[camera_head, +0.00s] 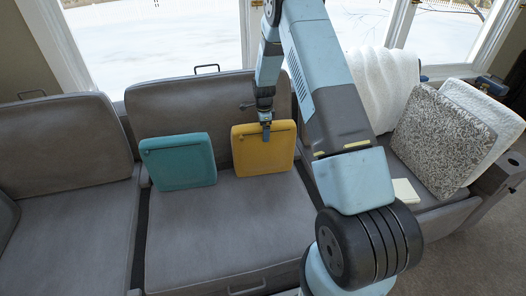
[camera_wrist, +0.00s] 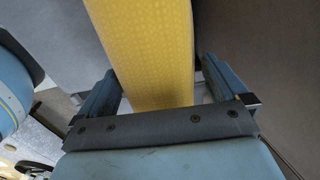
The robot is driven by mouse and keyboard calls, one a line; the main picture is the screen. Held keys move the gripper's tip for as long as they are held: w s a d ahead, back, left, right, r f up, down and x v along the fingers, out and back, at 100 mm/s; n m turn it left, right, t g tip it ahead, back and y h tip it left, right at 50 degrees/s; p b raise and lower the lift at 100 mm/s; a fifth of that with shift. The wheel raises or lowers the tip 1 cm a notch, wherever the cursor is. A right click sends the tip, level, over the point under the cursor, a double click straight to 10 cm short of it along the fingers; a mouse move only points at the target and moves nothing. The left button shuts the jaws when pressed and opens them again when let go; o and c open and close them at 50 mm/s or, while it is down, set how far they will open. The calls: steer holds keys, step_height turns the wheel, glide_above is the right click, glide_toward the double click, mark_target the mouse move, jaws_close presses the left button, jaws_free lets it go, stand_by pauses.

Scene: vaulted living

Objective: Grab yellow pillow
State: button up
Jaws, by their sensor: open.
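The yellow pillow (camera_head: 264,158) stands upright on the grey sofa seat, leaning on the backrest, in the head view. My gripper (camera_head: 266,130) is at the pillow's top edge, pointing down. In the wrist view the yellow pillow (camera_wrist: 150,50) runs between the two blue fingers of my gripper (camera_wrist: 155,88). The fingers are open, one on each side of the pillow. A gap shows beside the right finger; whether the left finger touches the pillow I cannot tell.
A teal pillow (camera_head: 178,161) stands just left of the yellow one. A speckled pillow (camera_head: 440,138), a white pillow (camera_head: 488,112) and a white blanket (camera_head: 384,85) are on the right seat. The grey sofa (camera_head: 215,233) has bare seat space in front. Windows are behind.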

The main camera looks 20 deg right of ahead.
steer(key=shift+f, duration=0.6)
steer(key=c, duration=1.7)
